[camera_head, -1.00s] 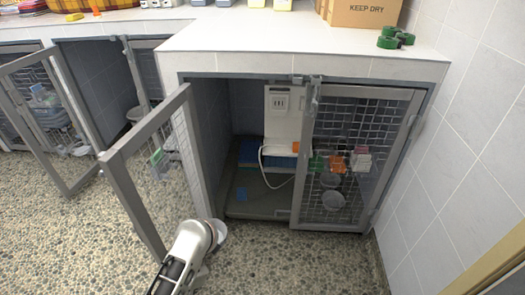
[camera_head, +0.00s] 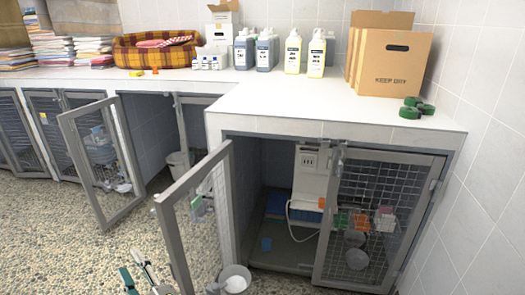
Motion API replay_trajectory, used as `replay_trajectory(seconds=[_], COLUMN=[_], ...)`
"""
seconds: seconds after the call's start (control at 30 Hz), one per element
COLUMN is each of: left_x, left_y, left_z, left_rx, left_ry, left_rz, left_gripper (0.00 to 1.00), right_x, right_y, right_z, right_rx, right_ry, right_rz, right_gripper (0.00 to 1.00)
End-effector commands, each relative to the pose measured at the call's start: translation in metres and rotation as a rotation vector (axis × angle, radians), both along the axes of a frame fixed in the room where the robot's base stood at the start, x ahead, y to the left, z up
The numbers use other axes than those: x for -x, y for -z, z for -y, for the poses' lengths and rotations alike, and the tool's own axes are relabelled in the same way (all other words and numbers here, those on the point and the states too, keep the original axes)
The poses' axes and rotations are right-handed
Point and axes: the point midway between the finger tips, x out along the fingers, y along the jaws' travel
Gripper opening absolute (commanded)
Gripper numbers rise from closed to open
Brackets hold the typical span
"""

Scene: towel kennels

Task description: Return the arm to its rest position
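My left gripper (camera_head: 132,267) shows at the bottom edge, left of centre, over the pebbled floor. The rest of the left arm is mostly below the picture. The gripper is apart from the open kennel door (camera_head: 168,235) to its right. My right gripper is not in view.
The open mesh door stands out from the kennel near the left gripper. Another open door (camera_head: 82,175) is at left. The counter (camera_head: 310,103) holds bottles, boxes and green rolls (camera_head: 409,111). Pebbled floor (camera_head: 60,250) is free at left.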

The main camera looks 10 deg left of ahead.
Motion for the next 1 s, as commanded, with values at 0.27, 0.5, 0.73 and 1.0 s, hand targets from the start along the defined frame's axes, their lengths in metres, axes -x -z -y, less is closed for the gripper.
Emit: replay_trajectory(seconds=[0.27, 0.5, 0.73, 1.0], left_x=[-0.002, 0.031, 0.102, 0.169], left_y=[-0.053, -0.005, 0.084, 0.145], left_z=[0.097, 0.185, 0.215, 0.196], left_rx=[-0.379, -0.593, -0.694, -0.722], left_ry=[0.472, 0.874, 1.143, 1.229], left_rz=[-0.043, -0.304, -0.710, -1.049], left_gripper=[0.38, 0.38, 0.38, 0.38], right_x=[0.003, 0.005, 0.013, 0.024], right_y=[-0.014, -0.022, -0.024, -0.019], right_z=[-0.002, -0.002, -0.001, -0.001], right_rx=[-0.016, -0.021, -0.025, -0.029], right_ry=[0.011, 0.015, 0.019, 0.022], right_rz=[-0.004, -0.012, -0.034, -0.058], right_gripper=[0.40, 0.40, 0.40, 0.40])
